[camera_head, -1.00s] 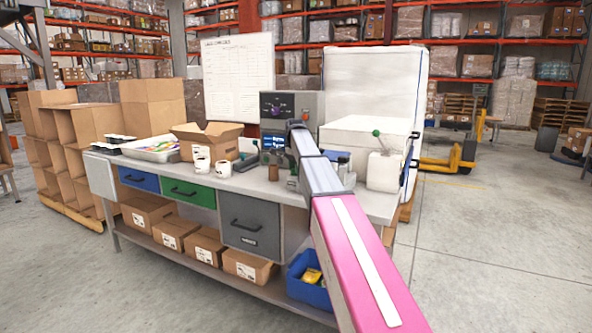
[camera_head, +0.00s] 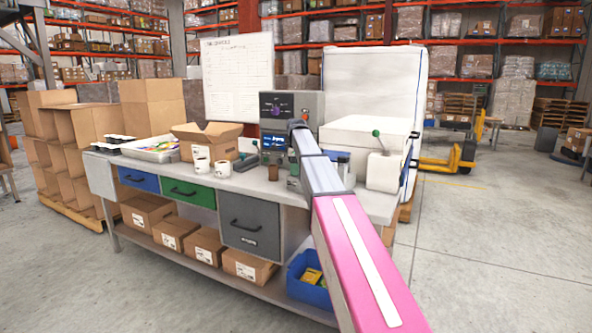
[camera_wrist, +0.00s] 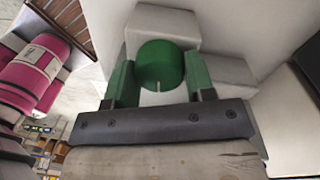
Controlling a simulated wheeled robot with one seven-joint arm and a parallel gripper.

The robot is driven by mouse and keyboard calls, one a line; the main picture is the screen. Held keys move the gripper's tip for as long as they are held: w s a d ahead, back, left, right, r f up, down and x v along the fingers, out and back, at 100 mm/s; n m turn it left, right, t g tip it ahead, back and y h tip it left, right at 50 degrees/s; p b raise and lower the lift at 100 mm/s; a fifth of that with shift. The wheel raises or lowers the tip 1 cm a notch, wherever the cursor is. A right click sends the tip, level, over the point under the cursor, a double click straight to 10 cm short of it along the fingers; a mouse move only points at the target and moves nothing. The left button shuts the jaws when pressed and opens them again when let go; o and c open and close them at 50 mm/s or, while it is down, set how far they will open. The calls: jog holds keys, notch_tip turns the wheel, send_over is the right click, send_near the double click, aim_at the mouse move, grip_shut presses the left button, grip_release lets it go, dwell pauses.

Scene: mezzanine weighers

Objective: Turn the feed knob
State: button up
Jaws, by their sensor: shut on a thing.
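In the wrist view, a round green knob (camera_wrist: 160,62) with a short pale mark on its lower edge sits between the two green fingers of my gripper (camera_wrist: 161,74). The fingers are shut on its opposite sides. In the head view, my arm reaches over the bench to the front of a grey control box (camera_head: 312,108) with a dial and a lit blue screen (camera_head: 272,143). The knob and fingertips are hidden behind my arm there.
A whiteboard (camera_head: 238,77) stands behind.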

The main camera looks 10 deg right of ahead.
dwell(0.4)
jog(key=o, duration=0.9)
jog(key=r, duration=1)
jog(key=shift+w+d+r, duration=0.15)
jog(key=shift+w+r, duration=0.1)
jog(key=shift+r, duration=0.15)
